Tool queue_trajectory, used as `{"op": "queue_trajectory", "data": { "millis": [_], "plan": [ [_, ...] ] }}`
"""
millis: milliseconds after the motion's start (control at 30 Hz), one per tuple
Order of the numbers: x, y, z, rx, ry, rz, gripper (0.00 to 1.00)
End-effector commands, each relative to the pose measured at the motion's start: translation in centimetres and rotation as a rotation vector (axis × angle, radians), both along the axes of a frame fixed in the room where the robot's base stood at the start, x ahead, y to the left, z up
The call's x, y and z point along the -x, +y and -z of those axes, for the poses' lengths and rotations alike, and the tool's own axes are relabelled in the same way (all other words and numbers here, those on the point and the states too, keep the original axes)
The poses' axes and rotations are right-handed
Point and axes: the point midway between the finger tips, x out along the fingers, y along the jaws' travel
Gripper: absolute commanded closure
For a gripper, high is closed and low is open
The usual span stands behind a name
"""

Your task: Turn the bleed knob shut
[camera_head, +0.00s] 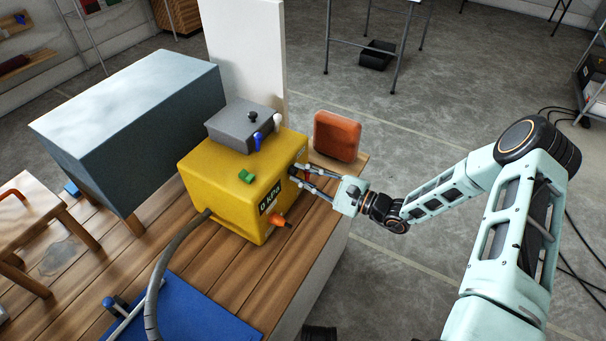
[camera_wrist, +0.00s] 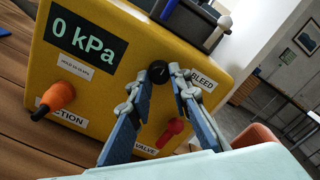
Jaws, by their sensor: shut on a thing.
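A yellow pump box (camera_head: 222,203) stands on the wooden bench and faces my gripper. Its front has a dark display (camera_wrist: 84,44) reading "0 kPa". The round black bleed knob (camera_wrist: 158,71) sits high on the front, beside the "BLEED" label (camera_wrist: 203,79). My gripper (camera_wrist: 161,78) has its two fingers on either side of this knob and is shut on it. In the head view my gripper (camera_head: 293,173) reaches the box's front from the right, and its fingers hide the knob there.
Below the knob is a red valve lever (camera_wrist: 170,132); an orange suction fitting (camera_wrist: 56,99) sticks out at left. A grey box (camera_head: 240,123) with a blue lever sits on top. An orange block (camera_head: 337,135) stands behind. A hose (camera_head: 166,262) and blue tray (camera_head: 190,312) lie at front left.

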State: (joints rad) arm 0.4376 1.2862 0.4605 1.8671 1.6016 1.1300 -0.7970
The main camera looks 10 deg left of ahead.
Motion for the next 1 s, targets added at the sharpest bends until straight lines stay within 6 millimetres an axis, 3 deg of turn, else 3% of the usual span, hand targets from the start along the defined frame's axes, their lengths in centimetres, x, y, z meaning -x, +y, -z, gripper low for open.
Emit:
{"op": "queue_trajectory", "data": {
  "millis": [100,133,300,667,1000],
  "plan": [
    [0.0,-0.1,0.1,0.003,0.001,0.000,1.00],
    [0.0,-0.1,0.1,0.003,0.001,0.000,0.80],
    [0.0,-0.1,0.1,0.002,0.002,0.001,0.64],
    [0.2,-0.9,0.0,0.001,0.001,0.003,0.64],
    [2.4,-7.2,0.0,0.002,0.002,0.004,0.64]
  ]
}}
